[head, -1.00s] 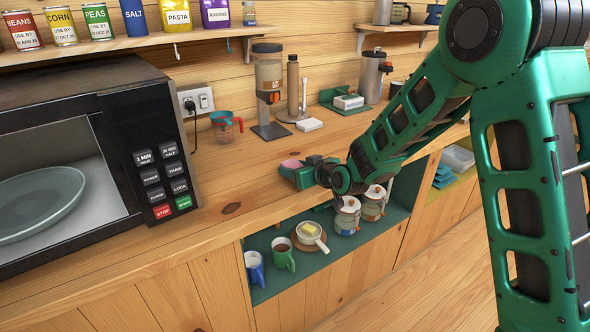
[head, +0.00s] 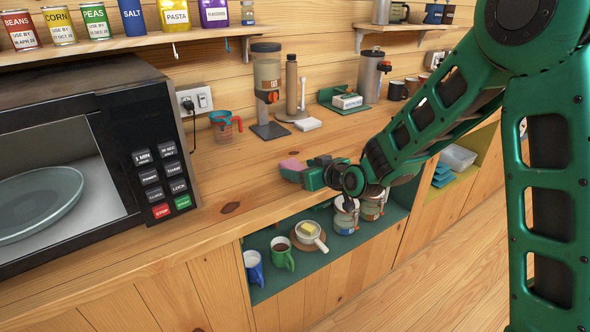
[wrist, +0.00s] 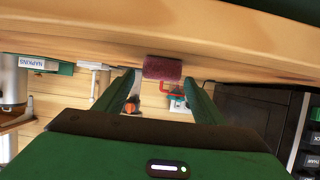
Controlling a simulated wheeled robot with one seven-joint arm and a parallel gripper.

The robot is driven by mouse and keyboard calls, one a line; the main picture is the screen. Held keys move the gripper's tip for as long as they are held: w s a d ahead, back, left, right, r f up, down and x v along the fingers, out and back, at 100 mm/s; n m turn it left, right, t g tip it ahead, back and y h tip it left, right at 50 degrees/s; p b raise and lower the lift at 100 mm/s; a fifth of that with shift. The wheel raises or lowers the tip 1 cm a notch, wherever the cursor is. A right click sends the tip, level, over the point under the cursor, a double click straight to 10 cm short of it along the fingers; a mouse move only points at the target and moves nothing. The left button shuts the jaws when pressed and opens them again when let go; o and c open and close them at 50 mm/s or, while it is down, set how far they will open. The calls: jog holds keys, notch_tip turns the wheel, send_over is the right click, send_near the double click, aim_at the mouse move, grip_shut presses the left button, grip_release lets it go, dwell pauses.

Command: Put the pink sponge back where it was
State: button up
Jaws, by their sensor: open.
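The pink sponge (head: 291,164) lies on the wooden counter, behind the tips of my gripper in the head view. In the wrist view the sponge (wrist: 162,68) is dark pink and sits just beyond the gap between the two fingertips. My gripper (head: 303,173) is low over the counter near its front edge. It also shows in the wrist view (wrist: 160,82), with its fingers spread apart and nothing held between them. The sponge's lower part is partly hidden by my gripper in the head view.
The microwave (head: 95,150) is at left. Mugs (head: 283,252), a small pot (head: 309,235) and jars (head: 346,214) stand in the open shelf below. The counter between the microwave and sponge is clear.

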jog(key=v, duration=0.7)
jog(key=shift+s+d+r, duration=0.1)
jog(key=shift+s, duration=0.1)
jog(key=shift+d, duration=0.1)
jog(key=s+d+m+g+h, duration=0.2)
jog(key=s+d, duration=0.3)
jog(key=d, duration=0.4)
jog(key=s+d+f+m+g+h, duration=0.1)
jog(key=s+d+m+g+h, duration=0.2)
jog(key=d, duration=0.7)
jog(key=s+d+m+h, duration=0.1)
jog(key=s+d+h, duration=0.1)
jog(key=s+d, duration=0.55)
jog(key=s+d+m+g, duration=0.3)
jog(key=s+d, duration=0.2)
jog(key=s, duration=0.6)
jog(key=s+d+r+m+g, duration=0.1)
jog(key=s+d+m+g, duration=0.2)
jog(key=s, duration=0.8)
jog(key=shift+d+m, duration=0.6)
jog(key=shift+d, duration=0.35)
jog(key=shift+r, duration=0.1)
